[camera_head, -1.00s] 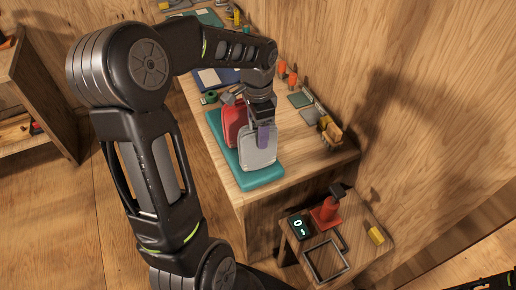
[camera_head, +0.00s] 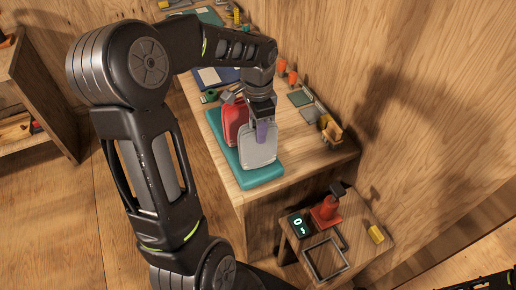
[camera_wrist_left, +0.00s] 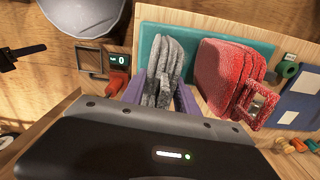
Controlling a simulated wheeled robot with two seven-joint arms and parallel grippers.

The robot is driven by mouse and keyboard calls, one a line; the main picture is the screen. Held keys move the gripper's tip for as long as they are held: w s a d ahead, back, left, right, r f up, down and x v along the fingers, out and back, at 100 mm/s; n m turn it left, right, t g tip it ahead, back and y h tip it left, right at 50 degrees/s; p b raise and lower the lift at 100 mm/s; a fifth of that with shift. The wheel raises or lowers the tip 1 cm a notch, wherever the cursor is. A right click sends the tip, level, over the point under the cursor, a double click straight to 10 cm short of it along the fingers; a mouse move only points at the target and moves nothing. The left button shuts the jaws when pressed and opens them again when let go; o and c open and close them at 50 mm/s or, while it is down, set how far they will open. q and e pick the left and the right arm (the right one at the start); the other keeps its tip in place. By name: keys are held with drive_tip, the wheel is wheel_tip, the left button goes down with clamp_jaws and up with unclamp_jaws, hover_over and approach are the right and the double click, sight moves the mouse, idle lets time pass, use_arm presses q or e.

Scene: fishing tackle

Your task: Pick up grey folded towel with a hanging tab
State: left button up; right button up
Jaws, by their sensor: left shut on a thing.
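The grey folded towel (camera_head: 259,152) stands upright over the teal tray (camera_head: 262,179) on the workbench; it also shows in the left wrist view (camera_wrist_left: 165,65). My left gripper (camera_head: 262,130) points down at its top, with its purple-grey fingers on either side. It is shut on the towel's upper part, which shows between the fingers in the left wrist view. I cannot tell whether the towel's lower edge touches the tray. The red folded towel (camera_head: 233,120) stands upright beside it and shows its own tab in the left wrist view. My right gripper is not in view.
Green tape (camera_head: 209,97), orange-topped items (camera_head: 282,67) and a wooden holder (camera_head: 331,132) lie around the bench. A lower side table holds a red stand (camera_head: 325,211), a digital display (camera_head: 299,226) and a dark square frame (camera_head: 325,259). A wooden wall borders the bench on the right.

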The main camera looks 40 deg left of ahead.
use_arm(q)
clamp_jaws()
idle(0.8)
